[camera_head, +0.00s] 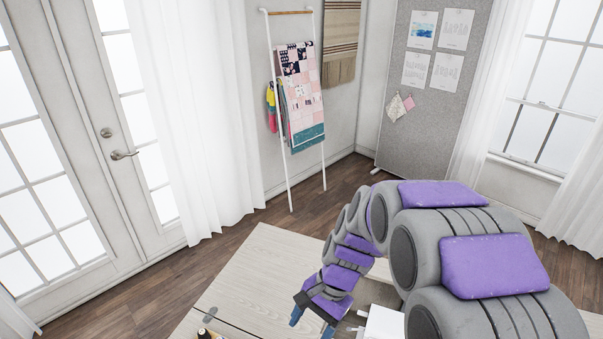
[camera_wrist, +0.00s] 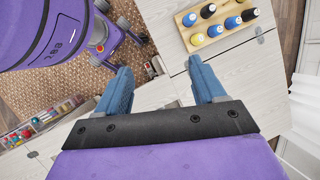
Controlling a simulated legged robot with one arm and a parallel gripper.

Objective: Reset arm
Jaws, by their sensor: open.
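My arm reaches forward over a pale wooden cabinet top (camera_head: 270,262) in the head view. My gripper (camera_head: 312,318) is at the bottom of that view, above the cabinet and partly cut off by the frame edge. In the wrist view my gripper (camera_wrist: 160,82) shows two blue fingers spread wide apart. It is open, and nothing is between the fingers. The pale cabinet surface lies below and beyond the fingertips.
A wooden rack (camera_wrist: 217,25) of several thread spools sits beyond the right finger. A compartment of colourful spools (camera_wrist: 50,115) lies at left. A white object (camera_head: 384,322) is beside my arm. A ladder rack with a quilt (camera_head: 301,95) stands at the wall.

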